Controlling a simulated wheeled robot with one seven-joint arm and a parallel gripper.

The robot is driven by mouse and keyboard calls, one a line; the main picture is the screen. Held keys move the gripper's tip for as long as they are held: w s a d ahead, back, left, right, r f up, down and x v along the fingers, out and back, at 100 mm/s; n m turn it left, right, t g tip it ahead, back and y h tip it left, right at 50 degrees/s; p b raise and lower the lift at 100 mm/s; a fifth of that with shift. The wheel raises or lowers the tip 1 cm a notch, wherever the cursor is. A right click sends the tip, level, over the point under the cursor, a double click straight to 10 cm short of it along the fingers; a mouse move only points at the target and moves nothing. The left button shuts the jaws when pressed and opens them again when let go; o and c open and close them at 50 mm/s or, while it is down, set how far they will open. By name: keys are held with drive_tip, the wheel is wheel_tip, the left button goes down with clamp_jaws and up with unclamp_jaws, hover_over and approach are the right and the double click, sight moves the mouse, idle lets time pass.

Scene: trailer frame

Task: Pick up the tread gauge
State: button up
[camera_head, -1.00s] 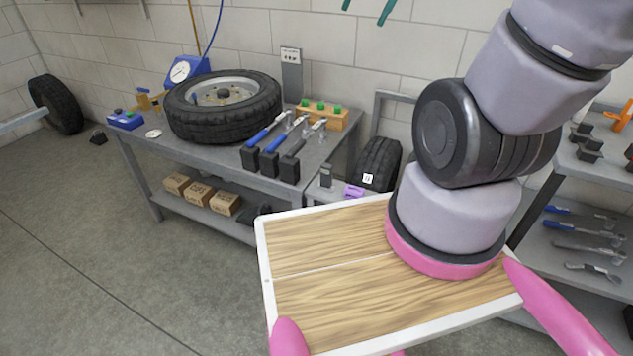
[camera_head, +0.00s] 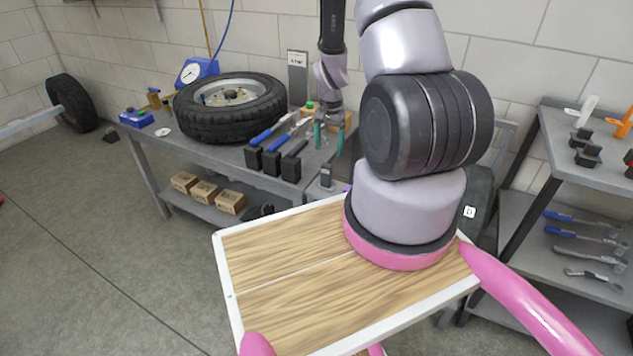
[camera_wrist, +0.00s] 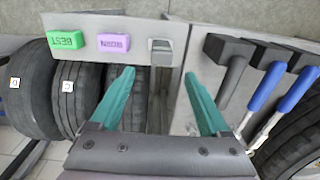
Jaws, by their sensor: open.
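A small grey upright device with a dark top, which appears to be the tread gauge (camera_head: 326,176), stands on a low grey stand beside the workbench. In the wrist view the tread gauge (camera_wrist: 161,52) lies ahead of the fingertips, roughly midway between them across the picture. My gripper (camera_head: 329,137) is open and empty, with green fingers pointing down above the stand in the head view. In the wrist view the open fingers (camera_wrist: 158,80) are apart from the gauge. The gap's depth is hard to tell.
Green (camera_wrist: 66,39) and purple (camera_wrist: 113,42) blocks sit left of the gauge. Black-headed, blue-handled tools (camera_head: 272,150) lie on the workbench (camera_head: 205,152) close to my gripper. Upright tires (camera_wrist: 80,95) stand beside the stand. A shelf rack (camera_head: 590,170) is at the right.

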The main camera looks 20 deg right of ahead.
sight(328, 166)
drive_tip(key=f, duration=0.7)
drive_tip(key=shift+s+a+f, duration=0.15)
drive_tip(key=shift+s, duration=0.05)
drive_tip(key=f, duration=0.5)
drive_tip(key=shift+w+a+f, duration=0.1)
drive_tip(key=shift+w+f, duration=0.2)
clamp_jaws()
